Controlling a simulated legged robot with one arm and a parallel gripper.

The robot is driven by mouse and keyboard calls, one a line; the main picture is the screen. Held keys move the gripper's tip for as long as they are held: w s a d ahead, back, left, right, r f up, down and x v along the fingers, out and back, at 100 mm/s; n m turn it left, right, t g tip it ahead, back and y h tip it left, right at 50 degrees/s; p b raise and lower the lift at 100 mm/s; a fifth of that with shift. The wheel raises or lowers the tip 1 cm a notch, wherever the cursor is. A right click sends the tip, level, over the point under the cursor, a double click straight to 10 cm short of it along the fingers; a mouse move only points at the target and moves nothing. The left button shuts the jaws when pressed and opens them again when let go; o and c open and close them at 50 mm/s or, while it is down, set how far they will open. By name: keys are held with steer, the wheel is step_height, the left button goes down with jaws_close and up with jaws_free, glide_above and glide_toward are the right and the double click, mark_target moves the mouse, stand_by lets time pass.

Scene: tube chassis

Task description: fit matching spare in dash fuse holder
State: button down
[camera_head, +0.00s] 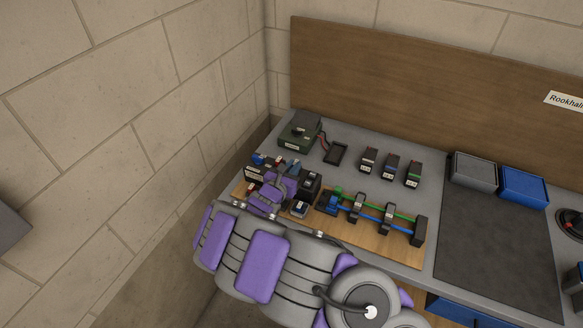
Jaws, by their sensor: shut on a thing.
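My gripper (286,172) is at the left end of the bench, over the wooden board. It is shut on a small part, which my own wrist and fingers hide, so I cannot tell its colour. A dark block with a white label and blue on top (258,170) stands just left of my gripper; it may be the fuse holder, but it is too small to tell. A black block (310,183) stands close on the right, with a small labelled piece (300,208) in front of it. I cannot tell whether the held part touches anything.
Three dark labelled blocks (389,167) stand in a row behind the board. A green box (300,132) with a cable to a black tray (335,153) is at the back left. A rack with blue and green tubes (375,213) lies right. Grey (474,170) and blue (523,187) bins stand beyond.

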steer(key=shift+f, duration=0.55)
steer(key=c, duration=1.4)
jaws_free()
steer(key=shift+p+v, duration=3.4)
steer(key=shift+v, duration=2.1)
